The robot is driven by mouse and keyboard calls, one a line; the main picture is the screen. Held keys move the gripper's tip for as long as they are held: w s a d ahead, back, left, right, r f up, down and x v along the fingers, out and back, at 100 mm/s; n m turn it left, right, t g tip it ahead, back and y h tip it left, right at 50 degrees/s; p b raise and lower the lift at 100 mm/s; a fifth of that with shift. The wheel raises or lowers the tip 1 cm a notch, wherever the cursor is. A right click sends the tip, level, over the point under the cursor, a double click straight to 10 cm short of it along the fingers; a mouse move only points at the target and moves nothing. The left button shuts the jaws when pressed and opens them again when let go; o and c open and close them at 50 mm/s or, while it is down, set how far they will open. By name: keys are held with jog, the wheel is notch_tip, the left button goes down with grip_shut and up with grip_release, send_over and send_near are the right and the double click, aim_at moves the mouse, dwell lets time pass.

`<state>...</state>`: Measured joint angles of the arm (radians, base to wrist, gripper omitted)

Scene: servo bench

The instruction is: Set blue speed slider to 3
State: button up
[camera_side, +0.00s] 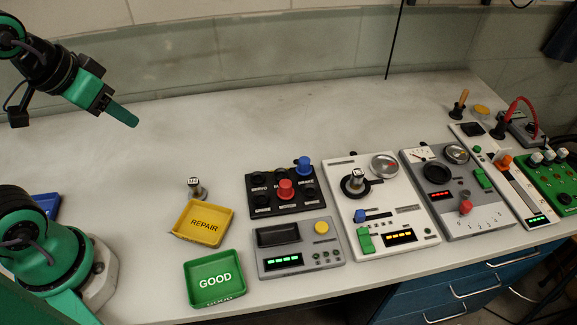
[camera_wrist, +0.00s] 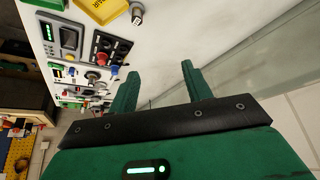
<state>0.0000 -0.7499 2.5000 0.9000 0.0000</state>
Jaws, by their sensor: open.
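A small blue slider knob (camera_side: 360,216) sits on the white panel (camera_side: 340,190), between a black round dial and a green block. Its scale marks are too small to read. My gripper (camera_side: 130,120) is high at the upper left in the side view, far from the panel and holding nothing. In the wrist view my gripper (camera_wrist: 160,74) shows two green fingers spread apart, with bare bench between them. The panels show small at the left of the wrist view; I cannot pick out the blue slider there.
A black panel (camera_side: 256,204) with red and blue knobs and a grey unit (camera_side: 310,266) stand left of the white panel. Another grey panel (camera_side: 480,222) stands close on its right. Yellow (camera_side: 188,236) and green (camera_side: 197,297) trays lie nearer my base. The back bench is clear.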

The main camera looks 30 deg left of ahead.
jog(key=shift+c, duration=0.4)
jog(key=shift+c, duration=0.8)
jog(key=w+d+r+n+g+h, duration=0.1)
jog(key=w+d+n+g, duration=0.3)
jog(key=w+d, duration=1.25)
jog(key=w+d+f+n, duration=0.1)
jog(key=d+f, duration=0.4)
jog(key=d, duration=0.2)
jog(key=w+d+f+n+g, duration=0.1)
jog(key=w+d+f+n, duration=0.1)
jog(key=d+f, duration=0.2)
jog(key=w+d+f+n+y, duration=0.1)
jog(key=d+f, duration=0.4)
jog(key=d, duration=0.6)
jog(key=shift+w+d+f+n+g, duration=0.1)
jog(key=shift+w+f+n+g, duration=0.2)
jog(key=shift+n, duration=0.2)
jog(key=shift+s+d+f, duration=0.1)
jog(key=shift+d+f, duration=0.15)
